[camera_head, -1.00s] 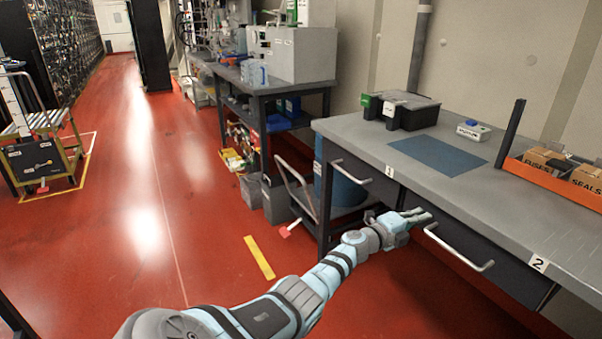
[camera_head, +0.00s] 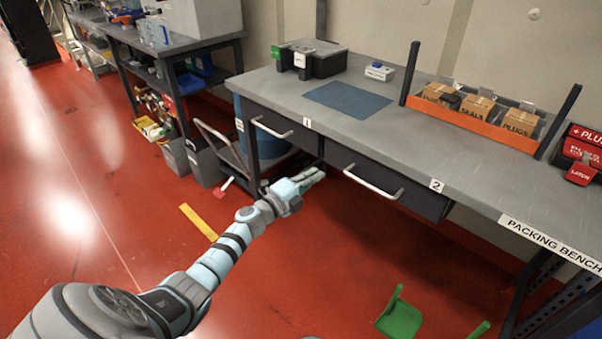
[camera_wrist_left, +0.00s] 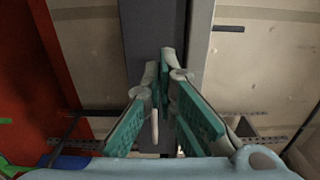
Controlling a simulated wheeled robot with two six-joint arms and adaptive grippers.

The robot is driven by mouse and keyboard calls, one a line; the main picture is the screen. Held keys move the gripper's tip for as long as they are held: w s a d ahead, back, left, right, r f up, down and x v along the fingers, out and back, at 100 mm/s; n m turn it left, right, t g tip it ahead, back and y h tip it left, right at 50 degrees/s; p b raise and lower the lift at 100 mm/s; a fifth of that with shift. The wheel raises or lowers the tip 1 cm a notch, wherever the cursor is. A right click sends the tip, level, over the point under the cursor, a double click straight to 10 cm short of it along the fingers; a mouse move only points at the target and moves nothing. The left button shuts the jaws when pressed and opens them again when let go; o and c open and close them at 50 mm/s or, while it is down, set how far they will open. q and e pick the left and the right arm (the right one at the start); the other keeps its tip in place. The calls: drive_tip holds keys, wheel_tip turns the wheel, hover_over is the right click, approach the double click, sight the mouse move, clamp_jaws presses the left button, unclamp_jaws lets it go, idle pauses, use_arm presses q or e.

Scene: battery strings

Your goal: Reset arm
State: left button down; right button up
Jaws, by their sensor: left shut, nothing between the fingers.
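My left arm comes in from the lower left in the head view. Its gripper (camera_head: 312,177) is beside the front of the packing bench (camera_head: 420,145), near the drawer marked 2 (camera_head: 420,199), close to its handle (camera_head: 372,186). In the left wrist view the green-padded fingers (camera_wrist_left: 165,100) are shut with nothing between them. The drawer marked 1 (camera_head: 285,125) is to the left of it. My right gripper is not in view.
On the bench are a black case (camera_head: 312,60), a blue mat (camera_head: 348,98), an orange tray (camera_head: 470,129) of boxes and a red case (camera_head: 582,150). A cart (camera_head: 225,150) and bins stand at left. A green object (camera_head: 400,318) is on the floor below. Red floor at left is open.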

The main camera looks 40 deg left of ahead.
use_arm(q)
drive_tip(key=s+a+f+n+g+y, duration=0.1)
drive_tip(key=s+a+f+n+y, duration=0.3)
drive_tip(key=a+f+n, duration=0.15)
drive_tip(key=s+f+n+g+y+p, duration=0.2)
drive_tip(key=s+f+n+g+p, duration=0.5)
drive_tip(key=s+f, duration=1.2)
drive_tip(key=s+d+f+n+g+p, duration=0.1)
drive_tip(key=s+d, duration=0.4)
drive_tip(key=s, duration=0.5)
drive_tip(key=s+d+f+n+g+h+p, duration=0.1)
drive_tip(key=s+d+f+n+g, duration=0.2)
drive_tip(key=s, duration=0.7)
drive_tip(key=s+d+f+n+g+h+p, duration=0.1)
drive_tip(key=s+d+f+n+g, duration=0.2)
drive_tip(key=s+d+f, duration=0.3)
drive_tip(key=s+g, duration=0.1)
drive_tip(key=s, duration=0.4)
drive_tip(key=shift+d+g, duration=0.3)
drive_tip(key=shift+d, duration=0.05)
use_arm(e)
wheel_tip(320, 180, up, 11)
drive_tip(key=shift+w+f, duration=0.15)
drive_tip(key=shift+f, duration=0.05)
use_arm(q)
drive_tip(key=shift+s+f, duration=0.1)
